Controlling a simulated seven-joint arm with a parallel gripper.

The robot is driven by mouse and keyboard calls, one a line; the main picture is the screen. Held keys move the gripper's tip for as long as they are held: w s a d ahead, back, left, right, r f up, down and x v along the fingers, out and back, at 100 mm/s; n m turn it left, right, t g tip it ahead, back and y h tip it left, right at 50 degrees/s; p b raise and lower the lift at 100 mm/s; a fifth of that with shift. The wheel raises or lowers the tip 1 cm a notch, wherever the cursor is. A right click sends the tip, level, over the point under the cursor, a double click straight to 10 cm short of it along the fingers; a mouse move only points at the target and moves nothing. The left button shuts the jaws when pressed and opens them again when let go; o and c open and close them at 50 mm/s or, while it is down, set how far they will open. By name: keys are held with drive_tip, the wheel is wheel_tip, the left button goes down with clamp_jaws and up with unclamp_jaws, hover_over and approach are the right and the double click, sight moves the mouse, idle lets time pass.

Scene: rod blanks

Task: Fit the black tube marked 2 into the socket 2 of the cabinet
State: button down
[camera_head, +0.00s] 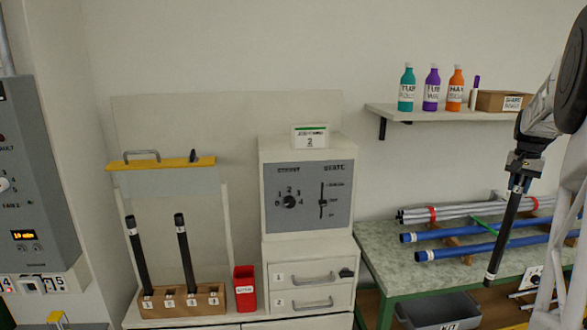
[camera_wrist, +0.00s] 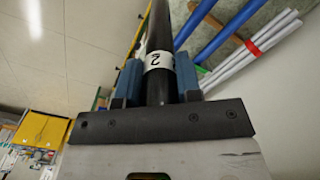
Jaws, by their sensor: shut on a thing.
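My gripper (camera_head: 521,182) is shut on the upper part of a black tube (camera_head: 503,238), at the right above the green-framed table. In the wrist view the tube (camera_wrist: 158,30) has a white label marked 2 and sits between the blue finger pads (camera_wrist: 157,85). The cabinet's wooden socket block (camera_head: 181,303) is far left of my gripper. Black tubes stand in its first socket (camera_head: 139,255) and third socket (camera_head: 185,255) from the left. The second socket, between them, holds no tube.
A yellow-edged clear panel (camera_head: 160,164) is above the socket block. A red bin (camera_head: 245,290) and a control unit with drawers (camera_head: 309,195) stand to its right. Blue and grey tubes (camera_head: 470,244) lie on the table (camera_head: 385,255). A bottle shelf (camera_head: 440,115) is on the wall.

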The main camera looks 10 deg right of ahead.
drive_tip(key=n, duration=0.2)
hover_over(504, 234)
drive_tip(key=s+d, duration=0.3)
drive_tip(key=s, duration=0.1)
wheel_tip(504, 234, down, 11)
drive_tip(key=shift+a, duration=0.3)
drive_tip(key=shift+f, duration=0.1)
